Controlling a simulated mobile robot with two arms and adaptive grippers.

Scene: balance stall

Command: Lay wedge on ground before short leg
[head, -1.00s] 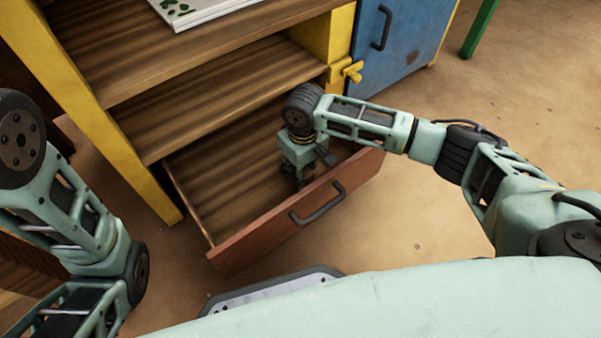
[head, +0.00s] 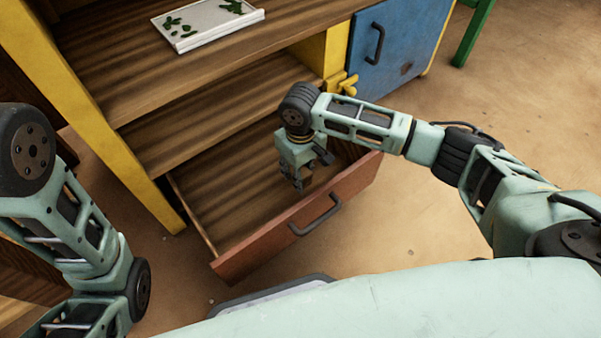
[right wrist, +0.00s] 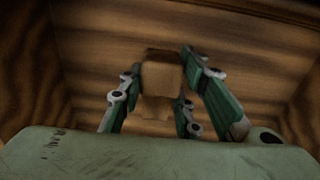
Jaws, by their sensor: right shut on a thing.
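My right gripper (head: 304,184) points down inside the open drawer of the wooden cabinet. In the right wrist view its fingers (right wrist: 160,100) are shut on a small light-brown wooden block, the wedge (right wrist: 160,75). In the head view the wedge (head: 308,178) shows only as a small brown patch between the fingers. I cannot tell how far it is above the drawer floor. My left arm stands at the left edge, but its gripper is out of view. No short leg can be made out for certain.
The drawer (head: 240,259) has a reddish front with a dark handle (head: 315,215). A white tray with green leaves (head: 208,24) lies on the shelf above. A blue door (head: 400,40) and a green leg (head: 474,32) stand at the back right. Sandy ground at right is clear.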

